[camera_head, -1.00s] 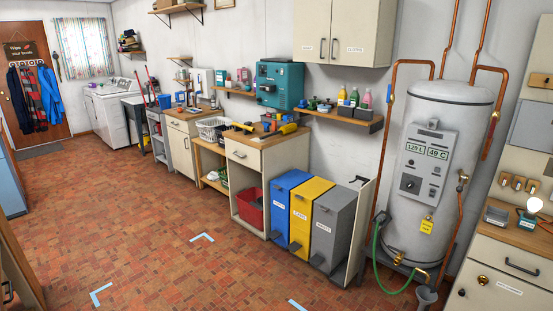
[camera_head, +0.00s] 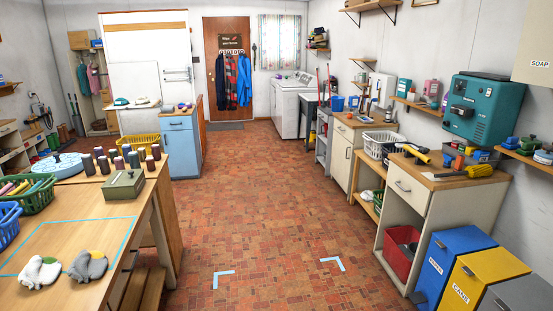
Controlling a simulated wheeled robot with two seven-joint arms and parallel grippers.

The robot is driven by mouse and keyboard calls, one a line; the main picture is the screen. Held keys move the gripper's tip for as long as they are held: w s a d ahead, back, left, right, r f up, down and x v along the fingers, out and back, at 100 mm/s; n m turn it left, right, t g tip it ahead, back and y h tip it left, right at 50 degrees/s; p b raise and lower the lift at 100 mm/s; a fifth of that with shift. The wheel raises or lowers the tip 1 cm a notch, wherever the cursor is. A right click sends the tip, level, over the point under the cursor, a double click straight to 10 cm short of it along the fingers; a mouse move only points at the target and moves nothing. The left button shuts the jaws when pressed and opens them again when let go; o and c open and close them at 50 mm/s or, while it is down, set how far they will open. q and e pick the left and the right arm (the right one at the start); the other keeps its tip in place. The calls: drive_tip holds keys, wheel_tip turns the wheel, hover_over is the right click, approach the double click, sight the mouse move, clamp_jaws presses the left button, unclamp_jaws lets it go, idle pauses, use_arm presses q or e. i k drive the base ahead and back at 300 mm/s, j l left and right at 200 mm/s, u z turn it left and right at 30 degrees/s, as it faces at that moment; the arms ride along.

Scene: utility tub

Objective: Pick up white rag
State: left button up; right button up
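A crumpled white cloth (camera_head: 38,272), which looks like the white rag, lies on the wooden table (camera_head: 135,232) at the lower left. A grey crumpled cloth (camera_head: 86,266) lies just to its right, close beside it. Each has a small coloured patch on top. Neither of my grippers is in view.
The table also holds a green box (camera_head: 124,184), several spools, a green basket (camera_head: 30,194) and a blue basket (camera_head: 8,224) at the left edge. Open tiled floor (camera_head: 262,205) lies right of it. Cabinets and bins (camera_head: 452,262) line the right side.

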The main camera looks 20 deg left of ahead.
sight(40, 271)
drive_tip(key=i+j+u, duration=0.15)
drive_tip(key=i+u, duration=0.55)
drive_tip(key=u, duration=0.25)
drive_tip(key=i+l+u, duration=0.15)
drive_tip(key=i+u, duration=0.3)
drive_tip(key=i+l+u, duration=0.2)
drive_tip(key=u, duration=0.25)
drive_tip(key=i+l, duration=0.05)
